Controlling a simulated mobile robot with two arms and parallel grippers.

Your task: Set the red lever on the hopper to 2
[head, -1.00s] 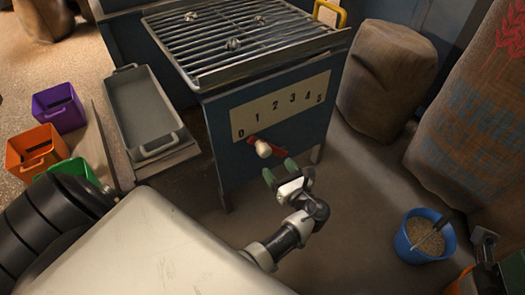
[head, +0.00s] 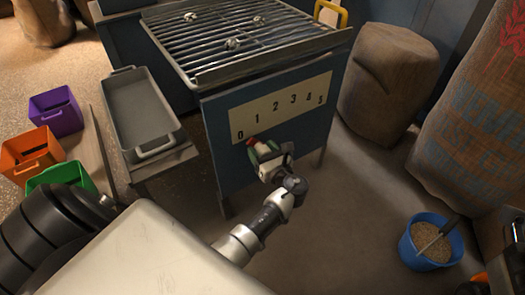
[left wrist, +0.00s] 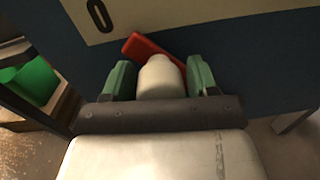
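The red lever (head: 252,141) is on the front of the blue hopper (head: 225,170), below the scale plate (head: 282,106) marked 0 to 5. Its red part shows below the left end of the scale, near 0 and 1. In the left wrist view, the red bar (left wrist: 150,45) runs up and left behind a pale knob (left wrist: 162,77). My left gripper (head: 271,150) is at the lever, its green fingers on either side of the knob. The gripper hides most of the lever in the head view.
A grate (head: 235,45) tops the hopper. A grey tray (head: 140,108) stands to its left, with purple (head: 57,112), orange (head: 30,155) and green (head: 62,176) bins beyond. Sacks (head: 388,85) and a blue bucket of grain (head: 425,240) stand right. Floor right of my left arm is clear.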

